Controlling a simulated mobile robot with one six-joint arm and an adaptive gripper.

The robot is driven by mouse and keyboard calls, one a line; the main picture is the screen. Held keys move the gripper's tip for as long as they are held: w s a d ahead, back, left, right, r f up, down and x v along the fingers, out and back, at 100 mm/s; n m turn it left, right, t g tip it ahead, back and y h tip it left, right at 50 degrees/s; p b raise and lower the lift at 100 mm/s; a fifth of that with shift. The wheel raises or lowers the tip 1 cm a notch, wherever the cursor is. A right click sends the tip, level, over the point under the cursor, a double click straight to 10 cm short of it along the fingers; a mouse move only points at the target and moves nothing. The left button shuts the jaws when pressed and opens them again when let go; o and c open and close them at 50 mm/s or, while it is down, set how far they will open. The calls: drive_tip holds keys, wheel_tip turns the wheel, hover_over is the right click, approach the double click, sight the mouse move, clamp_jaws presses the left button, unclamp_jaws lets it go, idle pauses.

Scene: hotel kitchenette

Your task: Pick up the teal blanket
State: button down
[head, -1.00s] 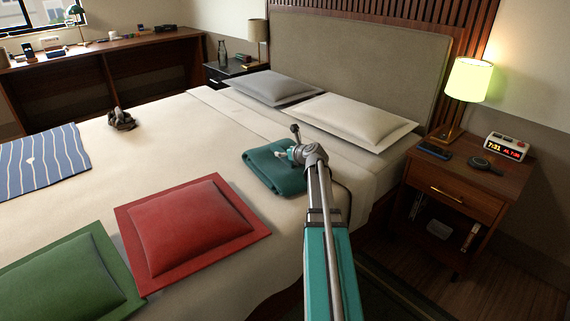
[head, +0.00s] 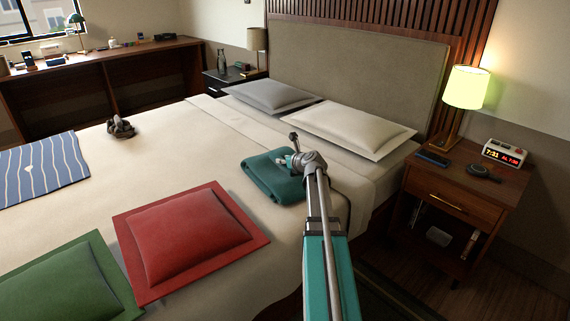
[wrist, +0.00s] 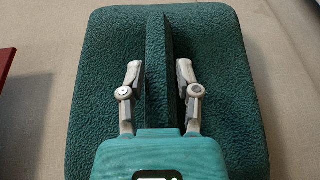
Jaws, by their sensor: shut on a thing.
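The teal blanket (head: 268,180) is folded into a rounded pad on the bed, near its right side. In the wrist view the blanket (wrist: 215,40) fills most of the picture, with a raised ridge running up its middle. My gripper (wrist: 160,75) has one finger on each side of this ridge and is shut on it. In the head view my gripper (head: 291,160) is at the blanket's upper right, partly hidden by my arm. The blanket appears to rest on the bed; I see no clear gap under it.
A red cushion (head: 190,235) and a green cushion (head: 65,285) lie at the front left. White (head: 345,125) and grey (head: 270,92) pillows lie by the headboard (head: 360,75). A nightstand (head: 465,190) with a lit lamp (head: 467,88) stands to the right.

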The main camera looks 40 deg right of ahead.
drive_tip(key=shift+r, duration=0.15)
drive_tip(key=shift+r+p, duration=0.95)
drive_tip(key=shift+p, duration=0.05)
drive_tip(key=s+r+p, duration=0.1)
drive_tip(key=r+p, duration=0.1)
drive_tip(key=s+r+p, duration=0.2)
drive_tip(key=p, duration=0.1)
drive_tip(key=s+r+p, duration=0.2)
drive_tip(key=r, duration=0.1)
drive_tip(key=shift+d+r, duration=0.1)
drive_tip(key=shift+d, duration=0.3)
drive_tip(key=d+p+v, duration=0.2)
drive_tip(key=p+v, duration=0.2)
drive_tip(key=v, duration=0.5)
drive_tip(key=shift+s, duration=0.25)
